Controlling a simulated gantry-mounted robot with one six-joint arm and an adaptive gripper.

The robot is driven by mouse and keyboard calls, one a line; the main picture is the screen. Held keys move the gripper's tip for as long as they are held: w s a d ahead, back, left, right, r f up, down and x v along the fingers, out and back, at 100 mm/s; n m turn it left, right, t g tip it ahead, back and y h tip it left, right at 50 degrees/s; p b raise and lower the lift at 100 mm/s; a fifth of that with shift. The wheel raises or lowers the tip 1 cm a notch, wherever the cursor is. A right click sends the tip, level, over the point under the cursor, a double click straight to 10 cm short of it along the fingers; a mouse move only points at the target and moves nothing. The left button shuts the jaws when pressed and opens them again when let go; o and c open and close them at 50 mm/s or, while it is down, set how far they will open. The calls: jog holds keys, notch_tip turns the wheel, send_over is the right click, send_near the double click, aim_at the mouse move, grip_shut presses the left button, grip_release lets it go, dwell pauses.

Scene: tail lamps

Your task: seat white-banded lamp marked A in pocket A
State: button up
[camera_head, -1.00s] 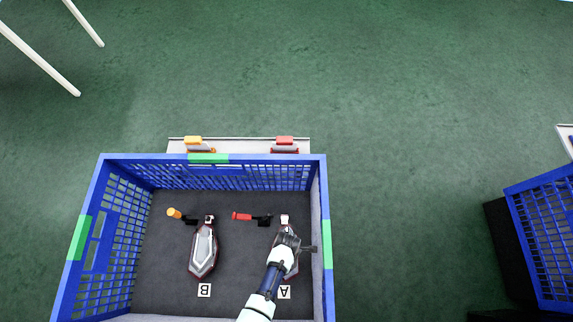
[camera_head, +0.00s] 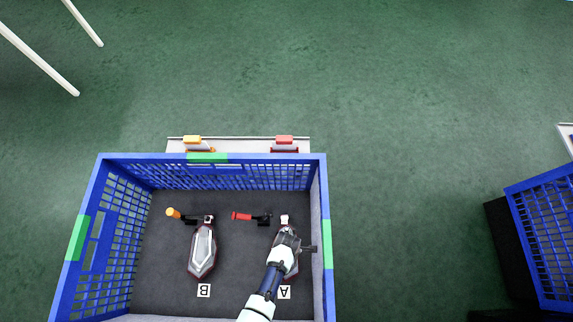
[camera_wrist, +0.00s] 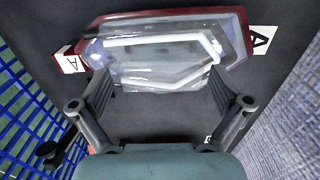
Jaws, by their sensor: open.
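The white-banded lamp marked A (camera_wrist: 165,45) lies in the blue crate at the A label (camera_head: 284,292), on the dark floor. In the wrist view it is a red and clear lamp with a white band and a white A tag (camera_wrist: 70,60) at its left end. My gripper (camera_wrist: 160,95) is open, its fingers apart below the lamp in that view; I cannot tell whether they touch it. In the head view my gripper (camera_head: 287,240) covers much of the lamp. A second lamp (camera_head: 202,252) lies at the B label (camera_head: 204,290).
The blue crate (camera_head: 325,200) has high walls around both lamps. A red-handled clamp (camera_head: 243,216) and an orange-handled clamp (camera_head: 175,213) stand near the lamps' upper ends. A light rack (camera_head: 240,143) lies beyond the crate. Another blue crate (camera_head: 545,240) is at the right.

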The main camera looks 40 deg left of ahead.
notch_tip(320, 180, up, 12)
jog(key=shift+f, duration=0.2)
dwell(0.5)
